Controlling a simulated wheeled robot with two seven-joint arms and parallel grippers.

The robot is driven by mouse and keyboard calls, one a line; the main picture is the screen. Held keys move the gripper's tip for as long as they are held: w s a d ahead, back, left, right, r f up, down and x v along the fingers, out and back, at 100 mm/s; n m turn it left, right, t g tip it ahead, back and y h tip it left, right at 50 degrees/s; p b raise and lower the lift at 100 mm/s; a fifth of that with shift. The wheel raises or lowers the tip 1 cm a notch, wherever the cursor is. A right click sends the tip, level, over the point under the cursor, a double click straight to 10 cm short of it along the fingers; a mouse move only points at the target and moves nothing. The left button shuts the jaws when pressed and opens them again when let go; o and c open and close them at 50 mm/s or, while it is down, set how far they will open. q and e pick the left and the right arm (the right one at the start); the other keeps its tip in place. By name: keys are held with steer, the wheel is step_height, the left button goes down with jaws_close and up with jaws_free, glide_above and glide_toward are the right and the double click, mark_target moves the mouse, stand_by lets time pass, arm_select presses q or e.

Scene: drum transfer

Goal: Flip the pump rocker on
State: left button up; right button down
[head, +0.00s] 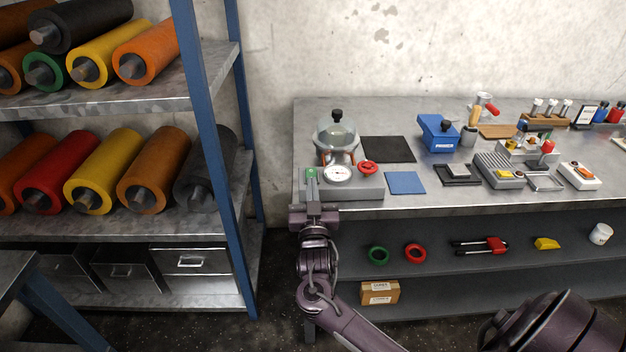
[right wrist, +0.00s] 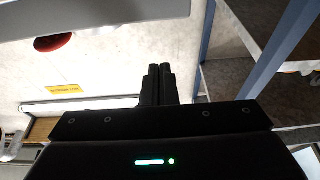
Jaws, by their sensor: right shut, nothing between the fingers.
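The pump unit (head: 365,186) is a grey box with a glass dome (head: 337,135), a white round gauge (head: 338,174) and a red knob (head: 368,168). A small green piece (head: 311,174), apparently the rocker, shows at its left end; its on or off position cannot be told. My right gripper (head: 312,184) is shut and empty at the front left of the unit, just in front of the green piece; contact cannot be told. In the right wrist view its two fingers (right wrist: 158,75) are together, and the rocker cannot be made out. My left gripper is not in view.
The workbench (head: 420,196) carries a black mat (head: 388,149), a blue mat (head: 405,183) and a blue box (head: 438,133) right of the pump. A blue-framed rack (head: 211,130) with coloured rolls stands close on the left. The bench's lower shelf holds small parts.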

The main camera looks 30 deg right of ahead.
steer(key=s+a+f, duration=0.1)
steer(key=s, duration=0.1)
steer(key=s+a+f+b, duration=0.1)
steer(key=s+f, duration=0.1)
steer(key=shift+a, duration=0.2)
steer(key=shift+w+f, duration=0.1)
